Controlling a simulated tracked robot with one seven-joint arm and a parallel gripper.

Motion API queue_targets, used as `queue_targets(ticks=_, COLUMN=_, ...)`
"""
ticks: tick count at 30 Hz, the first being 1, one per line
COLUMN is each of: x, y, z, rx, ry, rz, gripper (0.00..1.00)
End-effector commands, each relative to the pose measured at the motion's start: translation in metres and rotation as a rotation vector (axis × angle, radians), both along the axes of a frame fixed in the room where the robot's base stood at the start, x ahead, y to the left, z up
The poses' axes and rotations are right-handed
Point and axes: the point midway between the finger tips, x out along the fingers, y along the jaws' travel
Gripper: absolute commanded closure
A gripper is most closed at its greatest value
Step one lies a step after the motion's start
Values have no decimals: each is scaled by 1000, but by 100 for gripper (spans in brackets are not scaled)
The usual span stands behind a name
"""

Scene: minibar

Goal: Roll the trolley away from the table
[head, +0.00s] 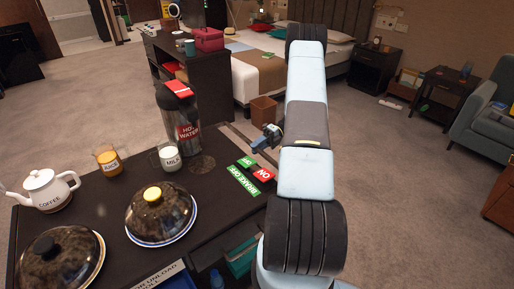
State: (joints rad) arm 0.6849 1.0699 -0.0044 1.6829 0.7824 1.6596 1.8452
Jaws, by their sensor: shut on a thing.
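The dark trolley top (100,208) fills the lower left of the head view. Near its right edge are a green "BRAKE OFF" label (244,182) and a red "ON" label (264,174). My arm reaches up along the right side of the trolley. My gripper (258,146) shows small, just beyond the labels at the trolley's far right edge. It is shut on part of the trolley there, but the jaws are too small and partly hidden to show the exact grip. I cannot tell which furniture is the table.
On the trolley stand a hot water flask (178,122), milk glass (170,157), juice glass (109,161), coffee pot (46,190) and domed plates (161,213). A dark cabinet (205,85) and brown bin (264,109) stand beyond. Carpet (400,180) is clear at right.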

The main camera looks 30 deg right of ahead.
Motion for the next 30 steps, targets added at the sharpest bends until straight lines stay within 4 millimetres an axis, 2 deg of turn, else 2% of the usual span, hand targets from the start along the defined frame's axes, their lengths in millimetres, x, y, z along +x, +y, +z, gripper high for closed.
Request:
queue_targets(ticks=2, x=1, y=-1, z=-5, rx=-11, ry=0, rz=-6, gripper=100)
queue_targets(ticks=3, x=1, y=-1, z=-5, rx=-11, ry=0, rz=-6, gripper=76)
queue_targets(ticks=10, x=2, y=0, z=-3, rx=-9, ry=-2, rz=-4, gripper=54)
queue_targets(ticks=20, x=2, y=-4, z=-1, rx=-8, ry=-2, rz=-4, gripper=54)
queue_targets(ticks=23, x=3, y=-13, z=0, rx=-9, ry=-3, rz=-5, gripper=54)
queue_targets(ticks=30, x=7, y=-56, z=8, rx=-10, ry=-4, rz=-4, gripper=54)
